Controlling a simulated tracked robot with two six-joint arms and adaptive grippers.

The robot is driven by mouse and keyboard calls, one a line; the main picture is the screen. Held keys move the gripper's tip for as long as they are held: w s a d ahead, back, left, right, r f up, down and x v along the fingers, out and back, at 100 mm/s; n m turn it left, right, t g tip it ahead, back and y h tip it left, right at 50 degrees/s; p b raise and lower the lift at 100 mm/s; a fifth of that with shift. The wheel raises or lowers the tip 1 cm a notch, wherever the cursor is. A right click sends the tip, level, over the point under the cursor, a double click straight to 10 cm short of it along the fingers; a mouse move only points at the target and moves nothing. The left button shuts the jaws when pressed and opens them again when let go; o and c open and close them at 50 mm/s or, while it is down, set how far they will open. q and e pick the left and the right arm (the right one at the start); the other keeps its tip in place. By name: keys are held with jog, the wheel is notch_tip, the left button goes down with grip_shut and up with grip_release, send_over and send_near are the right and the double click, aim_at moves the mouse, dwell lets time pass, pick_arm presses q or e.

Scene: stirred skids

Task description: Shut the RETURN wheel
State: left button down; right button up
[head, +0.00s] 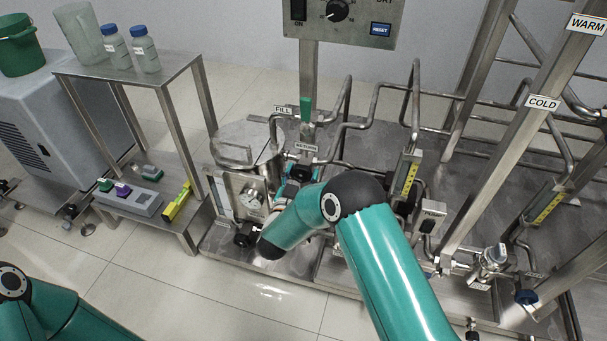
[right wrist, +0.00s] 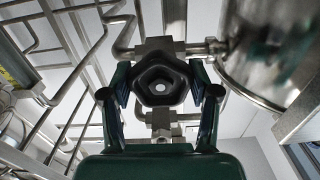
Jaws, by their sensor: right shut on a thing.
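The RETURN label (head: 305,147) sits on the pipework right of the steel tank, just above where my right gripper (head: 300,178) is working. In the head view my right arm mostly hides the wheel there. In the right wrist view a dark, lobed hand wheel (right wrist: 162,67) with a pale centre sits on a steel valve body. My right gripper's fingers (right wrist: 160,93) stand on both sides of the wheel and are shut on it. No label shows in that view. My left arm shows only at the lower left corner; its gripper is out of view.
A FILL label (head: 283,110) and green lever (head: 307,109) are above. Pipes and a yellow sight gauge (head: 409,178) stand close on the right. A steel bench (head: 150,75) is at left.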

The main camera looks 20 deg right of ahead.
jog(key=o, duration=1.2)
jog(key=shift+c, duration=0.2)
jog(key=shift+s+a, duration=0.3)
jog(key=shift+s, duration=0.1)
jog(key=v, duration=1.1)
jog(key=shift+d+f, duration=0.1)
